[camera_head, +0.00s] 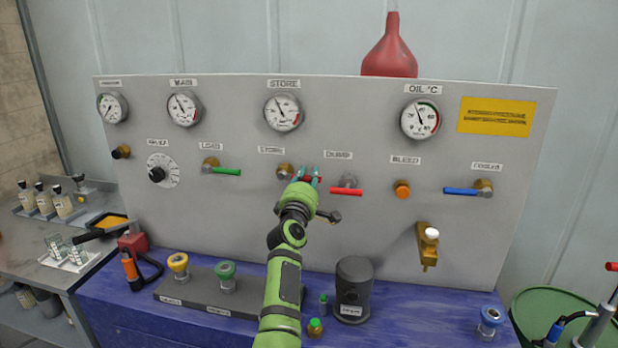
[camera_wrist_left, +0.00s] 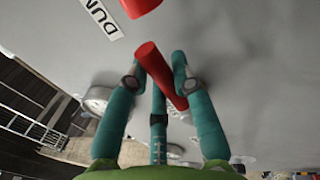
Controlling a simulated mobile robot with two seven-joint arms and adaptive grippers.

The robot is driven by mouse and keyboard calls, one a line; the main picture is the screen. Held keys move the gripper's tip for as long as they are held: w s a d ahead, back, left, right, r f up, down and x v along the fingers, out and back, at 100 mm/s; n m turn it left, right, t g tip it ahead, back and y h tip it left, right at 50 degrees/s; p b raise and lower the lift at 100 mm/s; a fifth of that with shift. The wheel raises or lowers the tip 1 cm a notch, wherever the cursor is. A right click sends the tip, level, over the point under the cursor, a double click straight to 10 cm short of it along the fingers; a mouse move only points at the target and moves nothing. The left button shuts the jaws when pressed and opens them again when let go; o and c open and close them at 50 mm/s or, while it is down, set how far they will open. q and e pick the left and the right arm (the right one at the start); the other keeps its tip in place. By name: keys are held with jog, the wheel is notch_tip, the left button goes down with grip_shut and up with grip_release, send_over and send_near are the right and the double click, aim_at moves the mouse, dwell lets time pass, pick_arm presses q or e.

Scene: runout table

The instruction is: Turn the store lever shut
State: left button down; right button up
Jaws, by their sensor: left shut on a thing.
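The store lever has a brass valve body (camera_head: 285,171) under the STORE label and a red handle that points right, roughly level. My left gripper (camera_head: 308,174) is at this handle, with its teal fingers largely covering it. In the left wrist view the red handle (camera_wrist_left: 158,70) lies slantwise between the fingers of the gripper (camera_wrist_left: 157,75), which are shut on it. The red dump lever (camera_head: 346,191) is just to the right, and a red end (camera_wrist_left: 141,6) shows at the top of the wrist view. My right gripper is not in view.
The grey panel also carries a green load lever (camera_head: 226,171), an orange bleed knob (camera_head: 402,189), a blue cooler lever (camera_head: 462,191) and several gauges. A dark cylinder (camera_head: 354,285) and a valve block (camera_head: 200,292) stand on the blue bench (camera_head: 420,320) below.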

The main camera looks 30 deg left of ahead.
pick_arm(q)
jog(key=shift+r, duration=0.15)
jog(key=c, duration=1)
grip_release()
jog(key=v, duration=0.7)
jog(key=shift+s+d, duration=0.1)
jog(key=shift+s, duration=0.1)
